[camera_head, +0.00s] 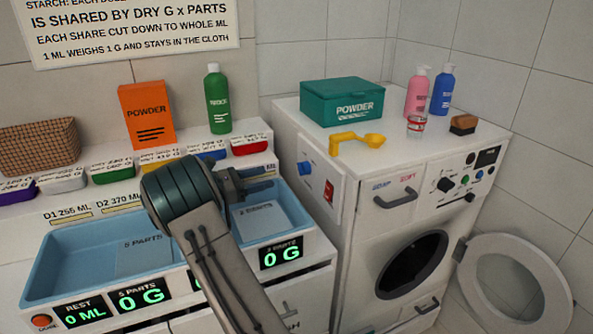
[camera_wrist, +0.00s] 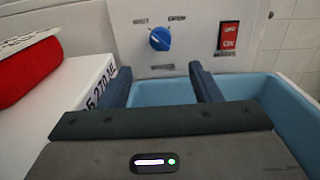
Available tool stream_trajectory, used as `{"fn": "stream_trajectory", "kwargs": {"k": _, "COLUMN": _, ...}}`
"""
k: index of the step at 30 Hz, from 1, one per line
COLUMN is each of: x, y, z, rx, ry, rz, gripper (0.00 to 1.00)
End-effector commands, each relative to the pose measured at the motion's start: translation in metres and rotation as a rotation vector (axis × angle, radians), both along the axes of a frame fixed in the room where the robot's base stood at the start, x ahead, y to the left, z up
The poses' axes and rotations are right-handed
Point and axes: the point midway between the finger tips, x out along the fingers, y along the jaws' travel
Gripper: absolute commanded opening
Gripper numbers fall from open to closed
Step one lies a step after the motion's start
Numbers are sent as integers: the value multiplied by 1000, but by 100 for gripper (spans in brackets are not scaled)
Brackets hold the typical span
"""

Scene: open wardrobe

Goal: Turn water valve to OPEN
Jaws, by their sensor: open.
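The water valve looks to be the blue knob (camera_head: 306,168) on the white side panel of the washing machine. It also shows in the wrist view as a blue knob (camera_wrist: 160,39), with small labels around it too blurred to read. My gripper (camera_head: 262,182) is over the right blue basin, its fingers toward the panel. In the wrist view my gripper (camera_wrist: 160,75) has its two fingers wide apart with nothing between them. The knob lies ahead of the gap, apart from the fingers.
A red switch (camera_wrist: 229,37) marked ON sits right of the knob. The right basin (camera_wrist: 285,98) is below the panel. A red container (camera_wrist: 25,70) and white ledge (camera_wrist: 85,92) are at left. The open washer door (camera_head: 480,285) is at lower right.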

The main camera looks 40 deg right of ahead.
Motion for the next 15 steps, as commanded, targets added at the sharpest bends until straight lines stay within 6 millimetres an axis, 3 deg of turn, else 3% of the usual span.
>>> {"fn": "stream_trajectory", "kwargs": {"k": 9, "x": -17, "y": -67, "z": 1, "rx": 3, "ry": -2, "rz": -4, "gripper": 57}}
{"fn": "stream_trajectory", "kwargs": {"k": 15, "x": -24, "y": -97, "z": 0, "rx": 3, "ry": -1, "rz": -1, "gripper": 57}}
